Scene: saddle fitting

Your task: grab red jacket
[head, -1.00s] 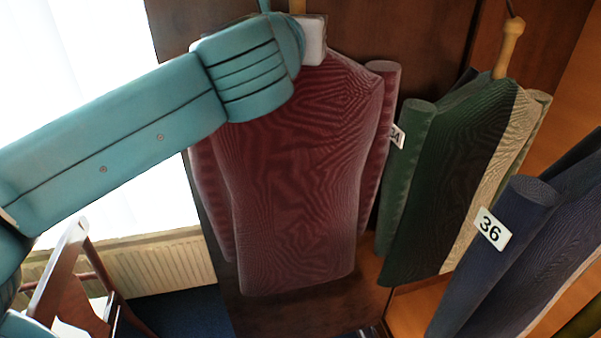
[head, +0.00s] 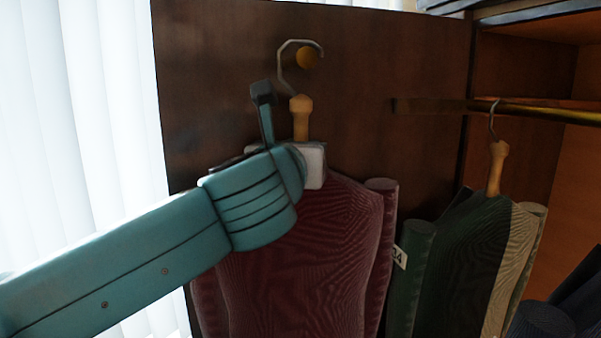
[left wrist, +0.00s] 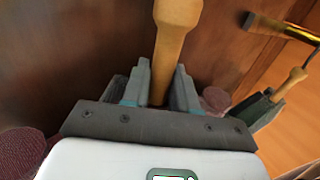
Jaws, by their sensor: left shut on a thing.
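The red jacket (head: 300,260) hangs in the middle of the head view on a hanger with a wooden neck (head: 300,118) and a metal hook (head: 283,65). The hook shows beside a round brass knob (head: 307,57) on the dark panel; I cannot tell if it rests on it. My left gripper (left wrist: 160,90) is shut on the wooden neck (left wrist: 174,30), with a finger on either side of it in the left wrist view. My arm hides the jacket's upper left part. My right gripper is not in view.
A green jacket (head: 455,265) hangs to the right from a brass rail (head: 440,107), with a number tag (head: 400,257) near it. A dark blue garment (head: 540,322) is at the lower right corner. A dark wooden panel (head: 210,75) stands behind the red jacket. Bright white blinds (head: 100,120) fill the left.

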